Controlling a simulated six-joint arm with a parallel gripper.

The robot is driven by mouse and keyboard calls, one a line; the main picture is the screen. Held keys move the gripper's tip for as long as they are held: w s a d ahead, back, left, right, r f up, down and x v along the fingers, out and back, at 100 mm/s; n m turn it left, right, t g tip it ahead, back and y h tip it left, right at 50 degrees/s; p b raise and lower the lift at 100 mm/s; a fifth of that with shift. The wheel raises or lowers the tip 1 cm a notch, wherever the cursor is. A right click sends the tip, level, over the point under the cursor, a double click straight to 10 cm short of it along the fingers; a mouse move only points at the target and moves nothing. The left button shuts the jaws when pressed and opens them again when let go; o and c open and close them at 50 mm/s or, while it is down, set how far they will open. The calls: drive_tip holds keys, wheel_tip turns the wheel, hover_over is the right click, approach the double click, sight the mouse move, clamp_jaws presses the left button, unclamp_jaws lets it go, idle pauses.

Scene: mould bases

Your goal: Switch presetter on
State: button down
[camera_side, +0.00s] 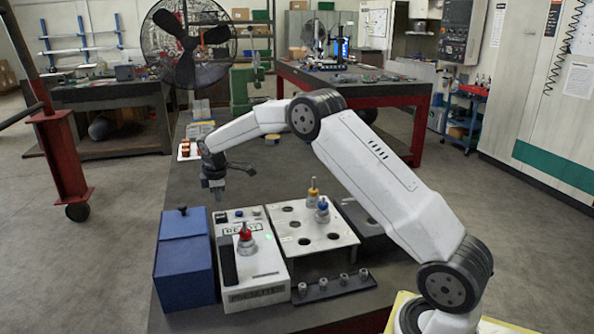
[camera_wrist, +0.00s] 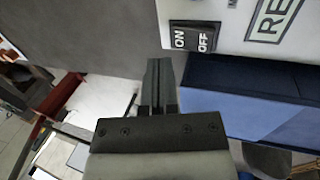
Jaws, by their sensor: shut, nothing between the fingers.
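The presetter (camera_side: 262,292) is a white box on the table in the side view, with a red-topped tool holder (camera_side: 245,243) standing on it. A small green spot shows on its top face. Its black rocker switch (camera_wrist: 194,37), marked ON and OFF, is clear in the wrist view, at the corner of the white panel. I cannot tell which side is pressed. My gripper (camera_side: 218,197) points down above the presetter's far left end. In the wrist view my gripper (camera_wrist: 158,62) is shut and empty, with its fingertips just left of and below the switch in the picture, apparently apart from it.
A blue box (camera_side: 184,262) stands close to the left of the presetter. A white rack (camera_side: 325,235) with holes holds yellow and blue tool holders to the right. A dark strip (camera_side: 335,287) with several small metal parts lies in front. The table behind is mostly clear.

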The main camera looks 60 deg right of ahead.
drive_tip(key=shift+r, duration=1.75)
drive_tip(key=shift+a, duration=0.1)
drive_tip(key=shift+s+a, duration=0.15)
drive_tip(key=shift+s, duration=0.05)
drive_tip(key=s+a+m, duration=0.1)
drive_tip(key=s+a, duration=0.2)
drive_tip(key=s, duration=0.1)
drive_tip(key=s+a+m+y, duration=0.1)
drive_tip(key=s+a+m, duration=0.1)
drive_tip(key=s+a, duration=0.2)
drive_tip(key=s+a+f+m, duration=0.1)
drive_tip(key=s+a, duration=0.2)
drive_tip(key=s, duration=0.2)
drive_tip(key=shift+s+a, duration=0.25)
drive_tip(key=s+a+f+m, duration=0.1)
drive_tip(key=s+a+m, duration=0.1)
drive_tip(key=s, duration=0.7)
drive_tip(key=s+a+f+m+y, duration=0.1)
drive_tip(key=s+a+f+m, duration=0.1)
drive_tip(key=s, duration=0.7)
drive_tip(key=shift+a+f+m, duration=0.3)
drive_tip(key=shift+a+m, duration=0.2)
drive_tip(key=shift+a, duration=0.4)
